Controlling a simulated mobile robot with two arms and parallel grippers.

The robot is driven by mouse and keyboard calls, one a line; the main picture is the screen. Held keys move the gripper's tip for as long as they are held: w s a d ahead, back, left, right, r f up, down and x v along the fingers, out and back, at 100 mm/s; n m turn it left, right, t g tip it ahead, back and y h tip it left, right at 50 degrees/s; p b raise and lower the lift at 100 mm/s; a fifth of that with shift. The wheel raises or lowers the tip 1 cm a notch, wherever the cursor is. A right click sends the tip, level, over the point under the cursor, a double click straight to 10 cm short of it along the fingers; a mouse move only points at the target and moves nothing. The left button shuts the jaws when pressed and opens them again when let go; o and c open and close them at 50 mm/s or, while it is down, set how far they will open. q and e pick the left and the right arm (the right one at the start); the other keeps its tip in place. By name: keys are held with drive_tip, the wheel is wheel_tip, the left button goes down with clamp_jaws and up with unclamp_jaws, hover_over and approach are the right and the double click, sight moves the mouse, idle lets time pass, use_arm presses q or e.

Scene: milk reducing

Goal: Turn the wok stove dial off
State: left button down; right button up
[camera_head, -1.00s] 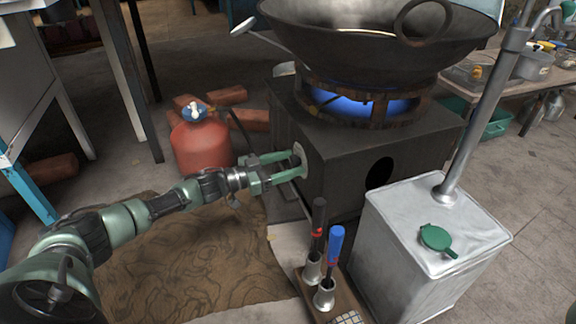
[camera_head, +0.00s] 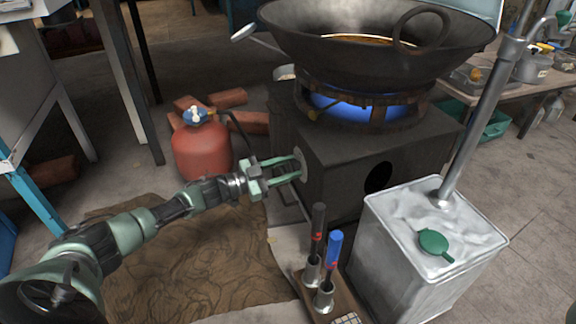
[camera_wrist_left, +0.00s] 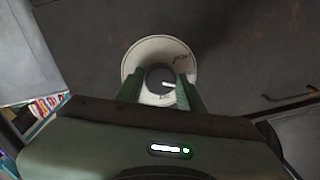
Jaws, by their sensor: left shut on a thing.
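The wok stove (camera_head: 340,160) is a dark metal box with a blue flame (camera_head: 350,107) burning under the large wok (camera_head: 380,45). Its dial shows in the left wrist view as a dark knob (camera_wrist_left: 160,79) with a white mark, on a round pale plate (camera_wrist_left: 150,48). In the head view the plate (camera_head: 301,160) is on the stove's left face. My left gripper (camera_head: 298,167) reaches it from the left, and its green fingers (camera_wrist_left: 161,90) are shut on the knob from both sides. The fingertips hide part of the knob. My right gripper is not in view.
A red gas cylinder (camera_head: 203,150) stands behind my left arm, with a hose toward the stove. A square metal can (camera_head: 425,240) with a green cap and a holder (camera_head: 330,295) with handled tools stand in front. A brown mat (camera_head: 190,260) lies below my arm.

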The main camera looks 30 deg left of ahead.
use_arm(q)
drive_tip(key=m, duration=0.5)
drive_tip(key=shift+f+m+h, duration=0.1)
drive_tip(key=shift+m+h, duration=0.2)
drive_tip(key=shift+m, duration=0.1)
drive_tip(key=m, duration=0.3)
drive_tip(key=shift+f+m, duration=0.1)
drive_tip(key=shift+m, duration=0.3)
drive_tip(key=shift+m+h+b, duration=0.3)
drive_tip(key=shift+m+b, duration=0.35)
drive_tip(key=shift+m, duration=1.15)
drive_tip(key=c, duration=0.9)
unclamp_jaws()
